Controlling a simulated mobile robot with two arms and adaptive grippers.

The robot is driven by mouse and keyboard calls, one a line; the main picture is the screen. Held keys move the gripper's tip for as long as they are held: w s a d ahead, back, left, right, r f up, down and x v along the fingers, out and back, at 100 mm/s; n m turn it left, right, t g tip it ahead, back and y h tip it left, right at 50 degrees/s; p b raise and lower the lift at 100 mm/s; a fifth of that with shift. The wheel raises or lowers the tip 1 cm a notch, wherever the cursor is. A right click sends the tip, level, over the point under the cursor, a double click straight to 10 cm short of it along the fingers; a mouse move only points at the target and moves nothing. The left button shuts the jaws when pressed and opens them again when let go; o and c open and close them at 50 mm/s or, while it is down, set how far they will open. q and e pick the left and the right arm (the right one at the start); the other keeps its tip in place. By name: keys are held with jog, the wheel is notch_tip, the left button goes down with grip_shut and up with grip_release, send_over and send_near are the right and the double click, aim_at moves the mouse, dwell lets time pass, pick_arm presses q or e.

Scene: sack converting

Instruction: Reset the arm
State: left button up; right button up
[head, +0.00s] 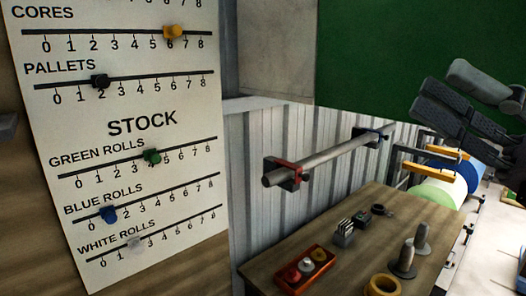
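My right gripper (428,100) is raised at the upper right, in front of the green wall panel. Its dark finger pads point left and lie close together in this view, so their opening is unclear. No object shows between them. It is above and apart from the wooden table and the rolls. My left gripper is not in view.
A white stock board (140,120) with coloured sliders fills the left. A grey bar (330,160) on red and blue brackets runs along the corrugated wall. A wooden table (345,230) holds a red tray (305,268), a yellow ring (383,285) and spindles.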

jog(key=w+d+f+m+t+h, duration=0.55)
jog(key=m+t+h, duration=0.35)
jog(key=m, duration=0.5)
jog(key=w+d+f+m+t+h, duration=0.5)
jog(key=w+f+m+t+h, duration=0.3)
jog(key=m, duration=0.7)
jog(key=d+f+m+g+h, duration=0.3)
jog(key=f+m+g+h, duration=0.6)
jog(key=f, duration=1.4)
jog(key=s+a+f+m+g+y, duration=0.1)
jog(key=s+a+f+g, duration=0.2)
jog(key=f, duration=0.5)
jog(key=s+f+m+g+y, duration=0.1)
jog(key=s+f+g, duration=0.25)
jog(key=f, duration=0.55)
jog(key=s+a+f+g+y, duration=0.1)
jog(key=s+a+f+g, duration=0.3)
jog(key=s, duration=0.4)
jog(key=s+a+f+g+y, duration=0.1)
jog(key=s+a+f+g, duration=0.1)
jog(key=s+a+f, duration=0.4)
notch_tip(320, 180, down, 26)
jog(key=s+d+f+g+b, duration=0.1)
jog(key=s+d+b, duration=0.1)
jog(key=s+d, duration=0.1)
jog(key=s+d+f+g+b, duration=0.1)
jog(key=s+d+f, duration=0.1)
jog(key=s+f, duration=1.5)
jog(key=shift+d+f, duration=0.3)
jog(key=shift+f, duration=0.5)
